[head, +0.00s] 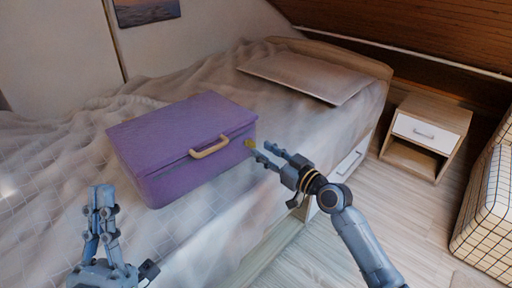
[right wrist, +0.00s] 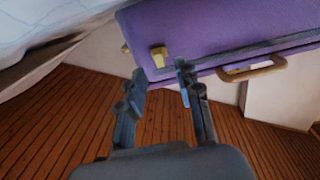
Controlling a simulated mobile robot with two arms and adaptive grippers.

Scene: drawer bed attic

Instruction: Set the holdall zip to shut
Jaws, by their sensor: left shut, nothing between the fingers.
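The purple holdall (head: 185,130) lies on the bed with its tan handle (head: 209,147) on the front side. A small yellow zip pull (head: 250,143) sits at its right front corner. The zip pull (right wrist: 159,57) also shows in the right wrist view, at the end of a dark zip line (right wrist: 250,55) along the purple side. My right gripper (head: 271,154) is open, its fingertips just right of the pull. In the right wrist view the pull appears just beyond the gap between the fingertips; contact cannot be told. My left gripper (head: 102,188) is shut and empty, left of the holdall's front.
The bed (head: 215,210) has a rumpled pale cover and a pillow (head: 305,75) at the back right. A nightstand (head: 427,135) stands to the right, near a checked armchair or bed (head: 490,205). Wooden floor is clear between them.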

